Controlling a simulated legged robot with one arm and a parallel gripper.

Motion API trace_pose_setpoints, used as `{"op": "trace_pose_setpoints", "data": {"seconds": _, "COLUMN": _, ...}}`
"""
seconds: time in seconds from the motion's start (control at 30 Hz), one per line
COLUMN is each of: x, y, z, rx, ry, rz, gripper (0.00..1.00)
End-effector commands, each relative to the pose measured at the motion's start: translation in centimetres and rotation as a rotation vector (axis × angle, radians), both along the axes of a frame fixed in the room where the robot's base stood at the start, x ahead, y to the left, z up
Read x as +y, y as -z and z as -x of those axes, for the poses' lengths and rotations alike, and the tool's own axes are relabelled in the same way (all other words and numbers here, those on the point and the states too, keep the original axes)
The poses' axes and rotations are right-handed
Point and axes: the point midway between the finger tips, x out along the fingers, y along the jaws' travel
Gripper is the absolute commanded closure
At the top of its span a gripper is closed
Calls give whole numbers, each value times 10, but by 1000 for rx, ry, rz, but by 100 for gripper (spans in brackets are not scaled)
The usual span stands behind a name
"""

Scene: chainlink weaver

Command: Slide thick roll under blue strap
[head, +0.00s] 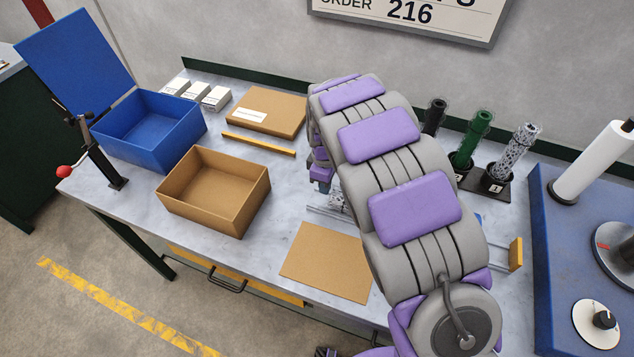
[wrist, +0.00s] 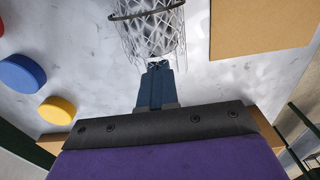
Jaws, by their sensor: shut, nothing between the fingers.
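In the wrist view, a silver wire-mesh roll (wrist: 158,35) lies on the table just beyond my fingertips, with a thin dark band (wrist: 150,13) across it. A small part of this mesh (head: 337,201) shows beside my arm in the head view. My gripper (wrist: 157,66) is shut and empty, its tips close to the mesh's near end; I cannot tell if they touch. I cannot make out a blue strap; a small blue patch (head: 479,219) shows right of my arm.
Black (head: 434,116), green (head: 472,138) and silver mesh (head: 512,155) rolls stand in a holder at the back right. An open cardboard box (head: 213,225), a blue box (head: 150,155) and a flat brown sheet (head: 327,262) lie left of my arm. Blue (wrist: 22,73) and yellow (wrist: 57,110) discs lie nearby.

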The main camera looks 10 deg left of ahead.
Motion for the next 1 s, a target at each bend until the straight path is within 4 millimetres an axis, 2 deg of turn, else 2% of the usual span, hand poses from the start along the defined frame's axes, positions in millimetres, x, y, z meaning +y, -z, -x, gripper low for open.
{"op": "trace_pose_setpoints", "data": {"seconds": 0.3, "x": 2, "y": 1, "z": 0, "rx": -1, "ry": -1, "rz": 3, "gripper": 100}}
{"op": "trace_pose_setpoints", "data": {"seconds": 0.43, "x": -14, "y": -1, "z": 2, "rx": 1, "ry": 3, "rz": 3, "gripper": 100}}
{"op": "trace_pose_setpoints", "data": {"seconds": 0.57, "x": -44, "y": -3, "z": 7, "rx": 3, "ry": 5, "rz": -1, "gripper": 100}}
{"op": "trace_pose_setpoints", "data": {"seconds": 1.0, "x": -169, "y": -2, "z": 25, "rx": 3, "ry": 5, "rz": 3, "gripper": 100}}
